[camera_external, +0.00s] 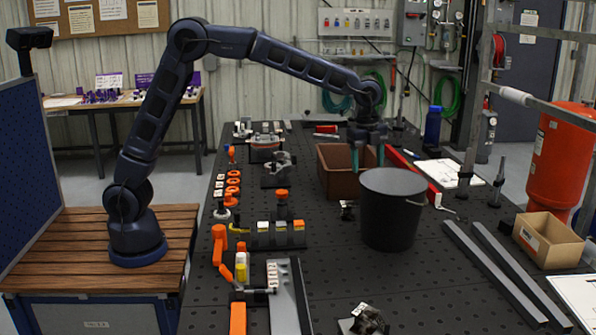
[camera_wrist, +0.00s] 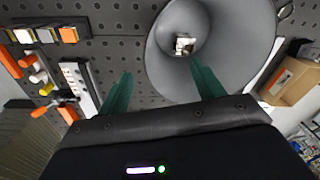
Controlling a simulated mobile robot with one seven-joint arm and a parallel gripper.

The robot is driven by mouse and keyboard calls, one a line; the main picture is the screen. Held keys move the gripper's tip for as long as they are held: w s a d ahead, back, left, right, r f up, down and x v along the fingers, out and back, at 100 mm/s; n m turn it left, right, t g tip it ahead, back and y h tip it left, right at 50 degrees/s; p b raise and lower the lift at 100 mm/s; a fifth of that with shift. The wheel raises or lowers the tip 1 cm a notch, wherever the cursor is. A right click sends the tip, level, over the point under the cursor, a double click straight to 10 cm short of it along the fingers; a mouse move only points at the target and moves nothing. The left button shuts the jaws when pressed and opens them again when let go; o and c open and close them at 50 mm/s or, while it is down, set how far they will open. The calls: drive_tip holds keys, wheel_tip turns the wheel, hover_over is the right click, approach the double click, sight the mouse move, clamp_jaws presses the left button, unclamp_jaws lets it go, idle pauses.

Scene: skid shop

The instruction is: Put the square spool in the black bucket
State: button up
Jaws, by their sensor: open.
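The black bucket (camera_external: 393,215) stands upright on the dark perforated table, right of the middle. In the wrist view I look into the bucket (camera_wrist: 235,50). A small pale, blocky thing, which looks like the square spool (camera_wrist: 184,44), lies on its bottom; its exact shape is too small to tell. It is hidden by the bucket wall in the external view. My gripper (camera_external: 368,156) is above and just behind the bucket's rim. Its two green fingers (camera_wrist: 161,70) are apart with nothing between them.
A brown open box (camera_external: 335,182) stands just behind the bucket, close to my gripper. Orange parts and fixtures (camera_external: 280,232) line the table's left side. Metal bars (camera_external: 495,272) and a cardboard box (camera_external: 548,240) lie to the right. A blue bottle (camera_external: 432,126) stands behind.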

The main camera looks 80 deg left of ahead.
drive_tip(key=s+a+r+n+t, duration=0.1)
drive_tip(key=s+a+r+n, duration=0.2)
drive_tip(key=s, duration=0.6)
drive_tip(key=s+a+r+n, duration=0.15)
drive_tip(key=s+r, duration=0.25)
drive_tip(key=s, duration=0.5)
drive_tip(key=s+a+r+n+t, duration=0.1)
drive_tip(key=s+a+r+n, duration=0.2)
drive_tip(key=s, duration=0.6)
drive_tip(key=s+f+n+t, duration=0.1)
drive_tip(key=s+f+n, duration=0.1)
drive_tip(key=s, duration=0.9)
drive_tip(key=s+a+f+n, duration=0.1)
drive_tip(key=s+f+n, duration=0.2)
drive_tip(key=s, duration=0.9)
drive_tip(key=shift+s+n+t, duration=0.2)
drive_tip(key=shift+n+t, duration=0.2)
drive_tip(key=shift+n, duration=0.75)
